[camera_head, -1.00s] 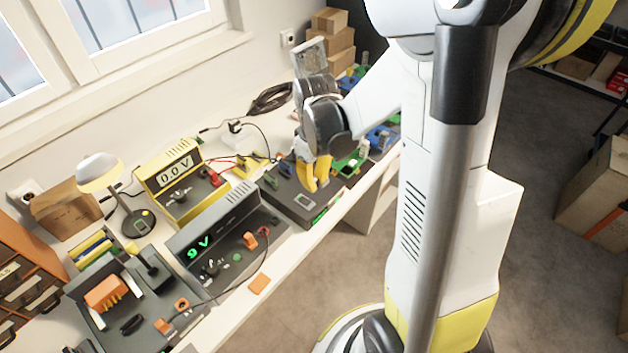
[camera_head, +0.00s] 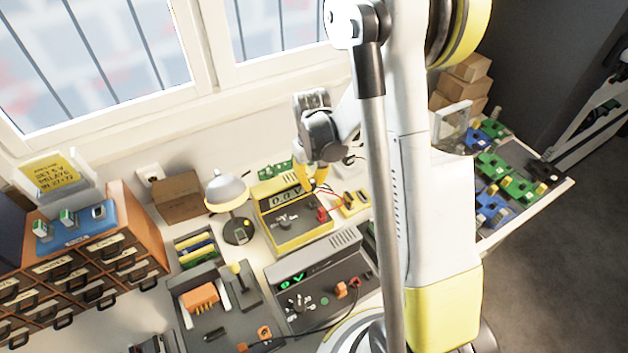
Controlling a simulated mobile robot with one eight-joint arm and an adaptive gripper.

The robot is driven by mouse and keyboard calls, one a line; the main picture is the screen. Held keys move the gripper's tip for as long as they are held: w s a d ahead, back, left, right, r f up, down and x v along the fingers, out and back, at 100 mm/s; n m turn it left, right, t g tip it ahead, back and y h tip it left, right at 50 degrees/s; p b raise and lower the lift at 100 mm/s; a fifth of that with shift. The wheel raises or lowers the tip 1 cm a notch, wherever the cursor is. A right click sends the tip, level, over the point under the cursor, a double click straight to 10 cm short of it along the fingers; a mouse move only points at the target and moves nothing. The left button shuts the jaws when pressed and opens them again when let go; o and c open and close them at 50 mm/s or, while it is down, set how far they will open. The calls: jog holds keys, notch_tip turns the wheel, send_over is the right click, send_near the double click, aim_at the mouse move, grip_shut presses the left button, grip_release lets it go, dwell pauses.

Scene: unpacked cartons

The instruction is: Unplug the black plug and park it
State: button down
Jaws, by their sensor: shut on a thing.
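My gripper (camera_head: 317,178) has yellow fingers and is above the back right of the yellow meter (camera_head: 290,216), which reads 0.0 V. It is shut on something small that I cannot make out. I cannot pick out the black plug for certain. The grey power supply (camera_head: 318,268) stands in front of the meter with a green display that seems to read 0 V. An orange plug (camera_head: 341,289) is on its front panel, with a black lead running left. A red plug is on the meter's right side.
A white desk lamp (camera_head: 228,192) stands left of the meter. A grey station with an orange block (camera_head: 201,298) is at front left, beside orange drawers (camera_head: 130,254). Green and blue boards (camera_head: 492,165) lie at right. My arm hides part of the bench.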

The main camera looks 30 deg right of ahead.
aim_at(313, 181)
jog(key=shift+s+f+b, duration=0.15)
jog(key=shift+f+b, duration=0.45)
jog(key=shift+f, duration=0.2)
jog(key=shift+f+b, duration=1.1)
jog(key=shift+f, duration=0.85)
jog(key=shift+b, duration=0.4)
jog(key=shift+f+b, duration=0.7)
jog(key=shift+b, duration=0.35)
dwell(0.5)
jog(key=c, duration=1.4)
grip_release()
jog(key=shift+r, duration=0.1)
notch_tip(313, 181, up, 12)
